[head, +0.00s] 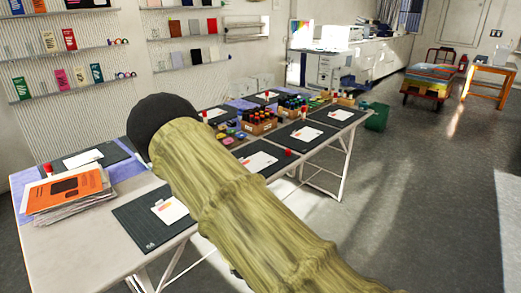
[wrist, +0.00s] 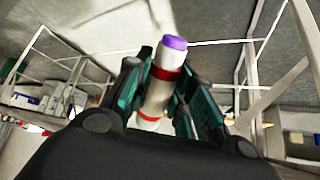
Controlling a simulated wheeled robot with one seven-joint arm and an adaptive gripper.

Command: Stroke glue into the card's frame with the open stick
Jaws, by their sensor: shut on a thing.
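In the wrist view, my gripper (wrist: 162,92) is shut on a glue stick (wrist: 163,62). The stick has a white and grey barrel with red bands, and its uncapped purple tip points away from the palm. In the head view, my sleeved arm crosses the middle and my gripper does not show. A white card (head: 173,210) with a small orange mark lies on a dark mat (head: 140,226) at the near table's front. More white cards lie on dark mats, such as one card (head: 259,161) right of my arm. Any frame on the cards is too small to tell.
A stack of papers with an orange cover (head: 66,190) lies at the table's left end. Red-topped sticks (head: 48,169) stand by the mats. Wooden boxes of bottles (head: 258,122) stand mid-table. A green bin (head: 377,117) stands past the table end. Floor at right is open.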

